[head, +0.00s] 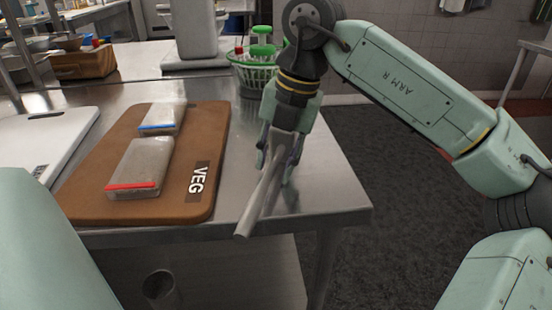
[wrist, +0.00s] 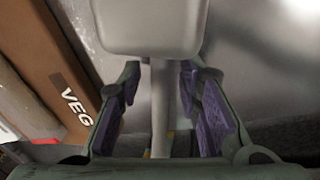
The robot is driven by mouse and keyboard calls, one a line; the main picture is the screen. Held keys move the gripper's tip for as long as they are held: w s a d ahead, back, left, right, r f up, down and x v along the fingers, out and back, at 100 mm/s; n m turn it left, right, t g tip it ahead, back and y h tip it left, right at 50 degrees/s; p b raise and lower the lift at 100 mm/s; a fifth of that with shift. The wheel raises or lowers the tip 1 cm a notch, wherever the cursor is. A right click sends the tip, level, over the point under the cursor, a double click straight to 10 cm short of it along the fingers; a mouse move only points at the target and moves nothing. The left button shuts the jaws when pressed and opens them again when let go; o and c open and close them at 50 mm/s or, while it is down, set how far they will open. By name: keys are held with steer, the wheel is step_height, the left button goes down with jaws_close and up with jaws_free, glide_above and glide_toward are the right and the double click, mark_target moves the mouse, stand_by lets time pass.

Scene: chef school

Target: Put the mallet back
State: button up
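The mallet is grey; its pale, blocky head (wrist: 150,25) fills the top of the wrist view. Its handle (head: 254,208) points toward the table's front edge in the head view. My gripper (head: 277,168) is over the right part of the steel table, pointing down. In the wrist view, the handle (wrist: 160,110) runs between the two purple finger pads of my gripper (wrist: 160,85). A narrow gap shows on each side of the handle, so the fingers are open around it. I cannot tell whether the mallet touches the table.
A brown VEG board (head: 205,130) with two bagged packs (head: 140,165) lies left of my gripper. A white board (head: 35,145) is farther left. A green basket (head: 252,75) stands behind. Bare steel (head: 330,195) lies to the right, up to the table edge.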

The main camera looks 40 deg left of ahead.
steer(key=v, duration=1.2)
steer(key=shift+r, duration=0.1)
